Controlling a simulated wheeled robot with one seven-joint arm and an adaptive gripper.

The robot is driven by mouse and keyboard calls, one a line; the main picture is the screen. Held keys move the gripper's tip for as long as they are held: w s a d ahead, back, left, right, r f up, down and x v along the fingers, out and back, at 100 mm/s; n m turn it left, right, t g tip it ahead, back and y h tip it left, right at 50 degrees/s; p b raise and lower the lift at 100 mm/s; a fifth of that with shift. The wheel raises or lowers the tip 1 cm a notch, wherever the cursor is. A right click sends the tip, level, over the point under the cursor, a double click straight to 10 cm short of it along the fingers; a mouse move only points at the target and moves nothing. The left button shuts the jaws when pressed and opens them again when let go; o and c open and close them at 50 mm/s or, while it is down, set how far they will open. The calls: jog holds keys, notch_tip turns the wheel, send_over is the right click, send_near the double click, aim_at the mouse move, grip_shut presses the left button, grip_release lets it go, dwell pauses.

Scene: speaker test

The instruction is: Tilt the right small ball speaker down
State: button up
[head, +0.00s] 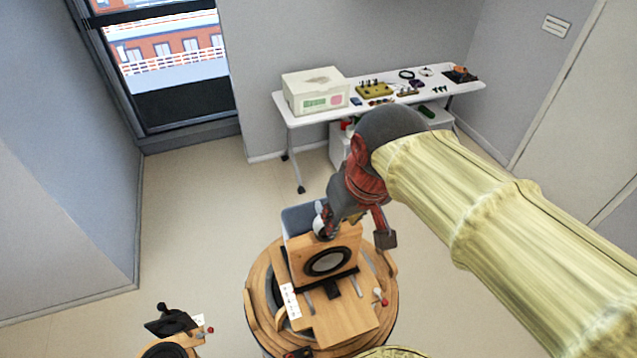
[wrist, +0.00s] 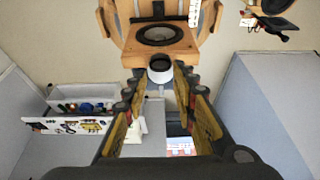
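A small ball speaker, white with a dark round face (wrist: 160,75), sits between my fingertips in the wrist view, at the near edge of a wooden speaker box. A gap shows on both sides of it. My gripper (wrist: 162,88) is open around the ball, and I see no clear contact. In the head view my gripper (head: 357,230) is above and behind the wooden speaker box (head: 350,243), with one dark fingertip to its right. The ball is partly hidden there. I cannot make out a second ball speaker.
The speaker box stands on a round wooden stand (head: 262,318) with a white label card (head: 290,301). A white table (head: 300,119) with a white device (head: 315,92) and small tools stands at the back wall. A smaller stand (head: 172,322) is at lower left. Open floor lies left.

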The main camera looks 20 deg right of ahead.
aim_at(318, 204)
jog(key=w+g, duration=0.1)
jog(key=w, duration=0.3)
jog(key=w+g, duration=0.1)
jog(key=w, duration=0.3)
jog(key=w+f+g, duration=0.1)
jog(key=w+g, duration=0.1)
jog(key=w, duration=0.3)
jog(key=shift+f+p, duration=0.75)
jog(key=shift+f, duration=3.15)
jog(key=shift+c, duration=0.6)
grip_shut()
